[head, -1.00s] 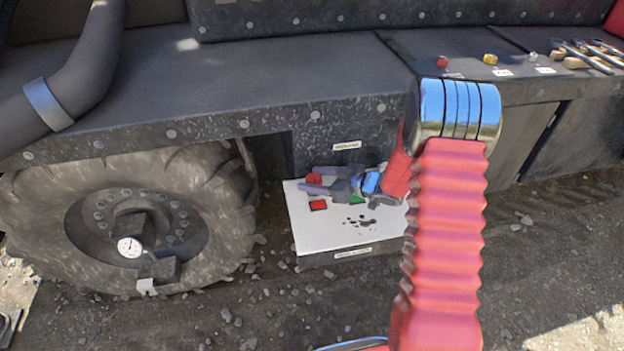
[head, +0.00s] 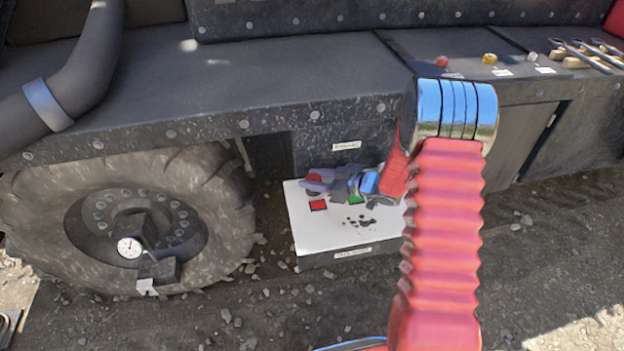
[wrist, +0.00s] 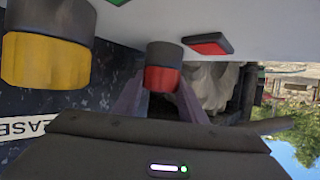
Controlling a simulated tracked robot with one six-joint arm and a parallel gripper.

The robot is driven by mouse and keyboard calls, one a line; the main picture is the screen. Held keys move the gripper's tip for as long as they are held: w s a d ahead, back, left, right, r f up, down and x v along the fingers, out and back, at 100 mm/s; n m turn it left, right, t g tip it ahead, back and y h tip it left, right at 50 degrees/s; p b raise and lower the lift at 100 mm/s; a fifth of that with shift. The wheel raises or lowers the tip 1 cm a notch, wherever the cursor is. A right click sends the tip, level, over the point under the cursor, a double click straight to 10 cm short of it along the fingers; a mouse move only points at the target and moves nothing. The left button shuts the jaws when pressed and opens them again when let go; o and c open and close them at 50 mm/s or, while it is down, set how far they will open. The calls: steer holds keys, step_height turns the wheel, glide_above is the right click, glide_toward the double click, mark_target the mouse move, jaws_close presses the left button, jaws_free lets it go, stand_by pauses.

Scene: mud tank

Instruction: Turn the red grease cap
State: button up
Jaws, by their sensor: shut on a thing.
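The red grease cap (wrist: 163,78) is a short red cylinder with a dark band next to the white board, in the wrist view. The purple fingers of my gripper (wrist: 161,92) stand on both sides of it and are shut on it. In the head view my gripper (head: 316,180) is low over the white board (head: 318,236), and the red cap (head: 313,178) shows only partly between its fingers. The dark gripper body hides part of the board.
A yellow cap (wrist: 47,62) stands close beside, with a partly visible label (wrist: 22,128). A large wheel (head: 125,220) is to the left. The vehicle's deck (head: 260,80) overhangs the board.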

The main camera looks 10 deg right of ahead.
steer(key=shift+t, duration=0.3)
steer(key=shift+s+m+h, duration=0.1)
steer(key=shift+m+h, duration=0.4)
steer(key=shift+m, duration=0.1)
steer(key=shift+m+t+h, duration=1.5)
steer(key=shift+m+h, duration=0.9)
steer(key=shift+h, duration=0.2)
steer(key=shift+m+h, duration=2)
steer(key=shift+h, duration=0.3)
steer(key=shift+m+g+h, duration=0.5)
steer(key=shift+m+h, duration=1.5)
steer(key=shift+h, duration=0.2)
steer(key=shift+m+g+h, duration=2.8)
steer(key=shift+m+h, duration=0.2)
steer(key=shift+m, duration=0.5)
steer(key=m+g+h, duration=0.1)
steer(key=m+g, duration=0.3)
steer(key=shift+g, duration=0.3)
steer(key=shift+m+g+h, duration=0.3)
steer(key=shift+m+g, duration=0.9)
steer(key=shift+g, duration=0.1)
steer(key=shift+m+g, duration=0.3)
